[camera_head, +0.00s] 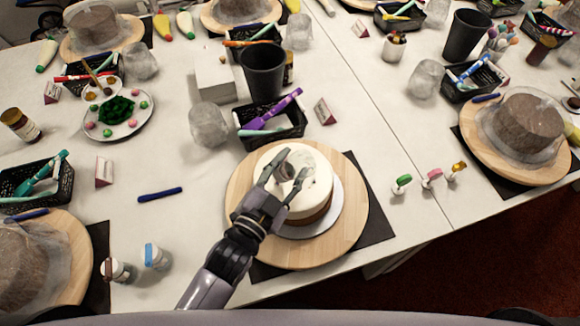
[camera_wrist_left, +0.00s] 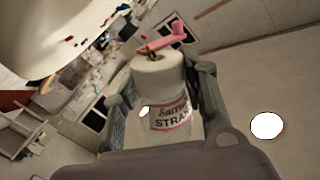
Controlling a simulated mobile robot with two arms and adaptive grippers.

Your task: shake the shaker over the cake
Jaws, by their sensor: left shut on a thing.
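My left gripper (camera_head: 287,172) is over the top of the cake (camera_head: 316,178), which has white frosting and a brown lower edge. The cake is on a white board (camera_head: 330,217) on a round wooden turntable (camera_head: 349,232). In the left wrist view, my left gripper (camera_wrist_left: 172,112) is shut around the white shaker (camera_wrist_left: 172,116). In the head view the shaker is small and mostly hidden between the fingers. My right gripper is out of view.
Small shakers with green (camera_head: 402,183), pink (camera_head: 432,177) and yellow caps stand right of the turntable. A black basket (camera_head: 270,125) and black cup (camera_head: 263,72) stand behind the cake. A blue pen (camera_head: 160,195) lies left.

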